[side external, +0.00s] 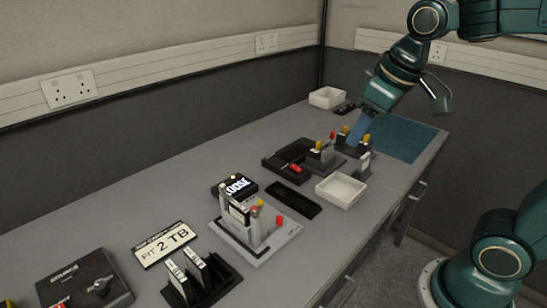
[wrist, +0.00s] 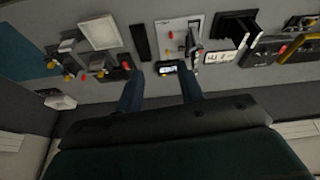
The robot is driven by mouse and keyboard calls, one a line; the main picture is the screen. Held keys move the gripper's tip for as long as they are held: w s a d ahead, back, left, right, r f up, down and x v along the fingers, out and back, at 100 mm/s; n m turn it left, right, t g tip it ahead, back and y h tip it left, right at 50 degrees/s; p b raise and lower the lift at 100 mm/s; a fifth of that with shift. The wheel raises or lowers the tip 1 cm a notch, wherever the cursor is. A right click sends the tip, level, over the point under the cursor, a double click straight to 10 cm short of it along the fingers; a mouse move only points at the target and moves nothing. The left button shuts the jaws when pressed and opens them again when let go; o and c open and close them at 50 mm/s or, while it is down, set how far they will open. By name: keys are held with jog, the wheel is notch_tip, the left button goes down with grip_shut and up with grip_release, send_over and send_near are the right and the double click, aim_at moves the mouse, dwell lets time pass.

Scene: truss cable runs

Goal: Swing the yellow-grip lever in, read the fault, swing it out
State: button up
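My gripper (side external: 357,140) hangs over the far right part of the bench in the side view. In the wrist view its two blue fingers (wrist: 160,88) are wide apart with nothing held between them. A pale grey fixture plate (side external: 265,243) carries upright parts, a yellow grip (side external: 261,203) and a red grip (side external: 279,221). More yellow grips (side external: 319,145) stand on dark fixtures near my gripper. I cannot tell which yellow grip is the task's lever.
A white tray (side external: 341,190) and a black tray (side external: 293,200) lie between the fixtures. A sign (side external: 164,245) reads "FIT 2 TB", near a black rack (side external: 204,282) of cards. A dark box with a knob (side external: 85,281) stands front left. A blue mat (side external: 405,138) lies far right.

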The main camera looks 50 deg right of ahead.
jog(key=w+f+g, duration=0.1)
jog(key=w, duration=0.7)
jog(key=n+g, duration=0.3)
send_over(261, 201)
notch_tip(261, 201, down, 16)
jog(key=r, duration=0.1)
jog(key=shift+a+f, duration=0.1)
jog(key=shift+f, duration=0.5)
jog(key=shift+f, duration=0.1)
notch_tip(261, 201, down, 14)
jog(key=shift+r, duration=0.25)
grip_shut()
